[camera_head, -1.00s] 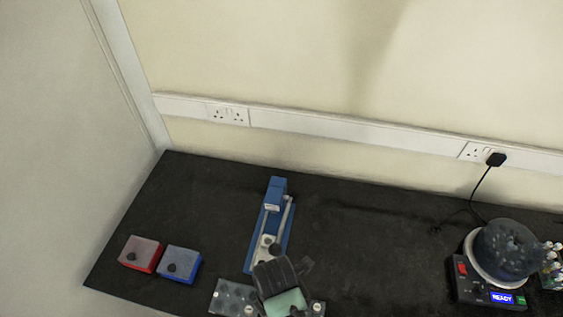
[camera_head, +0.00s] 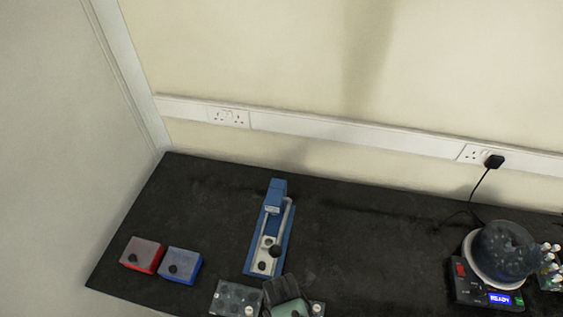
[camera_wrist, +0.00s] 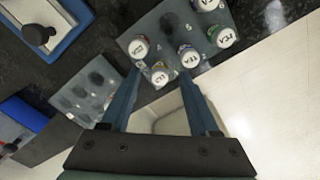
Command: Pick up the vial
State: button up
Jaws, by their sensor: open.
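In the wrist view, several white-capped, labelled vials stand in a grey translucent rack (camera_wrist: 170,15). One small-capped vial (camera_wrist: 160,73) stands at the rack's near edge, between my fingertips. I cannot tell whether either finger touches it. My gripper (camera_wrist: 161,80) is open, one finger on each side of that vial, and nothing is clearly held. Another vial (camera_wrist: 139,47) is just beyond the left fingertip, and one more (camera_wrist: 188,56) is just beyond the right. In the head view my wrist (camera_head: 286,298) is at the bottom edge and hides these vials.
A rack with dark wells (camera_wrist: 82,98) lies left of my gripper, also in the head view (camera_head: 235,300). A blue lever device (camera_head: 281,225) stands behind. Red (camera_head: 142,255) and blue (camera_head: 181,265) boxes are left; a machine reading READY (camera_head: 487,292) is right. The dark bench between is clear.

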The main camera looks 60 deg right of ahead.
grip_shut()
jog(key=shift+r, duration=0.15)
